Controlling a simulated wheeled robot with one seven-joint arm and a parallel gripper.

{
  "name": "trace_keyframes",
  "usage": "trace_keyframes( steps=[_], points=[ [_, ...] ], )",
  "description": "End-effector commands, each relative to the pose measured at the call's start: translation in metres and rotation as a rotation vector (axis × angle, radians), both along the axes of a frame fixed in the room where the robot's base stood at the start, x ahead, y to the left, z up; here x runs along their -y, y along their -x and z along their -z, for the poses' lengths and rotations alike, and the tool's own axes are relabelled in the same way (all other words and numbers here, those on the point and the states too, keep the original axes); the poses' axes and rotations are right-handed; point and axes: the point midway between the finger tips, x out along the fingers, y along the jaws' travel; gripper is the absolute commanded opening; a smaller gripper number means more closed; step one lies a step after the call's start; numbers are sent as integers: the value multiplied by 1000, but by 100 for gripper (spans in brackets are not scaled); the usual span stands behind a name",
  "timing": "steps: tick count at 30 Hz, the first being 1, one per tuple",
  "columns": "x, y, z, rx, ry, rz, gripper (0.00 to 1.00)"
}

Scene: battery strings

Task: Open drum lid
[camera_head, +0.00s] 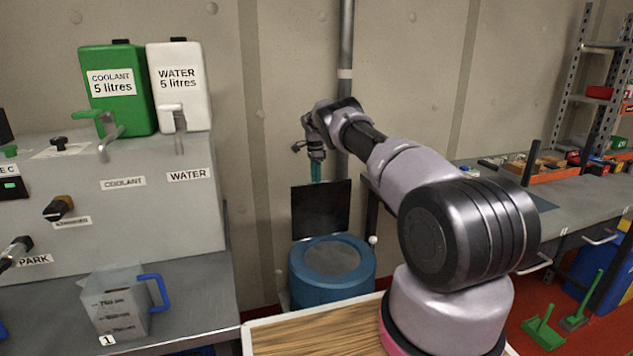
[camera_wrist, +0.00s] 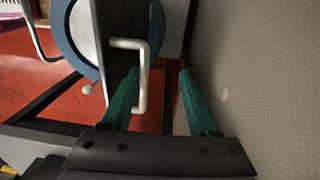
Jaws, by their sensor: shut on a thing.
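The blue drum (camera_head: 331,289) stands on the floor between the two benches, with a grey round area inside its blue rim. Its dark, flat, square lid (camera_head: 321,208) stands about upright above the drum's back edge. In the wrist view the lid (camera_wrist: 122,22) shows nearly edge-on, with the drum's blue ring (camera_wrist: 62,38) beyond it. A pale bent handle (camera_wrist: 143,75) sticks out from the lid. My gripper (camera_head: 316,180), with teal fingers, is at the lid's top edge.
The concrete wall (camera_head: 270,100) and a vertical pipe (camera_head: 346,60) are close behind my gripper. A grey bench (camera_head: 200,290) with a jug (camera_head: 115,300) is left. A workbench (camera_head: 480,195) is right.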

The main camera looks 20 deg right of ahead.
Motion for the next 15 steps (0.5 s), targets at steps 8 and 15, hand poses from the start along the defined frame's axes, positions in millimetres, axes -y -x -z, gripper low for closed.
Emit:
trace_keyframes(
  steps=[8, 15],
  points=[
    [-2, 0, 0, 0, -2, -1, 44],
    [-3, 0, -4, -1, -3, -1, 44]
  ],
)
